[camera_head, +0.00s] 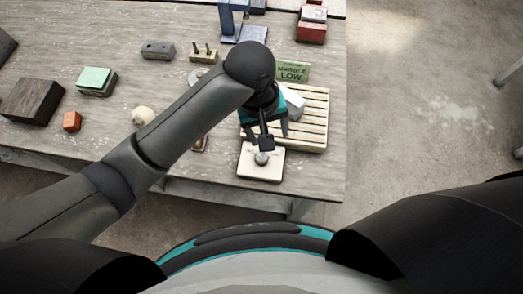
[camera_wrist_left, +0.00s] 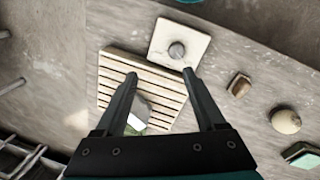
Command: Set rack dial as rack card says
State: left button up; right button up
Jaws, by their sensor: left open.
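The rack dial is a grey round knob (camera_head: 262,158) on a pale square plate (camera_head: 247,171) at the table's front edge. It also shows in the left wrist view (camera_wrist_left: 177,50), between and beyond my fingertips. The slatted wooden rack (camera_head: 313,134) lies just behind the plate. A green card (camera_head: 293,72) reading "MARBLE LOW" stands at the rack's back edge. My left gripper (camera_head: 267,133) is open and empty above the rack's front-left side, apart from the knob; it also shows in the left wrist view (camera_wrist_left: 160,73). Any pointer or marks on the dial are too small to read.
A whitish block (camera_head: 293,103) sits on the rack, partly hidden by my gripper. Open floor is right of the table.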

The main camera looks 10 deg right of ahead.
aim_at(261, 157)
pick_arm(q)
jog(key=shift+n+y, duration=0.4)
jog(key=shift+y, duration=0.4)
jog(key=f, duration=0.4)
jog(key=a+f+b, duration=0.1)
jog(key=f, duration=0.4)
jog(key=f+b, duration=0.1)
jog(key=f, duration=0.3)
jog(key=shift+w+a+f, duration=0.2)
jog(key=shift+f, duration=0.05)
grip_shut()
